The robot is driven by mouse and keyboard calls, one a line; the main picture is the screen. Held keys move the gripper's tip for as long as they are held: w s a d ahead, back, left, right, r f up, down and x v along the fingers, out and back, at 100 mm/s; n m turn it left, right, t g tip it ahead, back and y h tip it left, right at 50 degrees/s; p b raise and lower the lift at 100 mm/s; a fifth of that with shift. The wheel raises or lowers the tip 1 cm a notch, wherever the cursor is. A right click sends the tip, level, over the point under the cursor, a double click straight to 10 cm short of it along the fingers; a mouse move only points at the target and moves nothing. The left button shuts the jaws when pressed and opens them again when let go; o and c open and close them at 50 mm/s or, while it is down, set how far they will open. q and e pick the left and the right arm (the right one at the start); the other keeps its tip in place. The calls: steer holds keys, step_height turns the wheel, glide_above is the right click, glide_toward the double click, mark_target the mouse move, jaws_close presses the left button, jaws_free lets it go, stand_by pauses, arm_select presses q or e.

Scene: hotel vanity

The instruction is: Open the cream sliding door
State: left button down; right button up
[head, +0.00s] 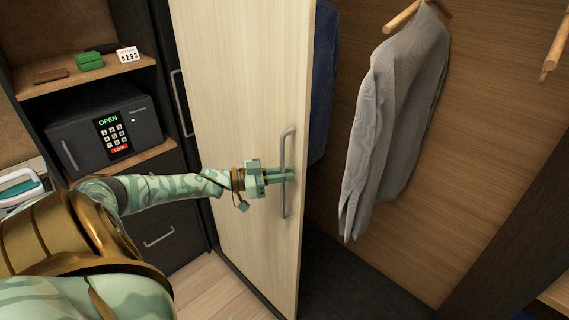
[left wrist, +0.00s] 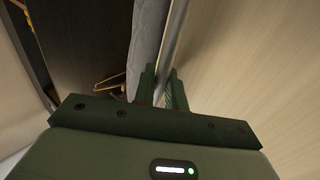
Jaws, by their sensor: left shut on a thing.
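The cream sliding door (head: 238,95) stands in the middle of the head view, with pale wood grain. The wardrobe to its right is uncovered. A vertical grey bar handle (head: 284,195) is near the door's right edge. My left gripper (head: 288,174) reaches in from the left and is shut on this handle at about mid-height. In the left wrist view, the gripper's fingers (left wrist: 162,92) sit on both sides of the handle bar (left wrist: 174,45), and the door face (left wrist: 250,70) fills the right side. My right gripper is not in view.
A grey shirt (head: 398,110) hangs inside the wardrobe beside a dark blue garment (head: 323,75). A dark safe (head: 85,140) with a keypad sits on a shelf at left. Above it are a green box (head: 89,62) and a number card (head: 127,54). Another bar handle (head: 181,103) is left of the door.

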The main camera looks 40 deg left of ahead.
arm_select(q)
steer(key=c, duration=1.8)
jaws_free()
steer(key=shift+s, duration=0.1)
steer(key=v, duration=1.6)
steer(key=shift+a+p, duration=0.1)
steer(key=shift+p, duration=0.25)
steer(key=shift+f, duration=0.15)
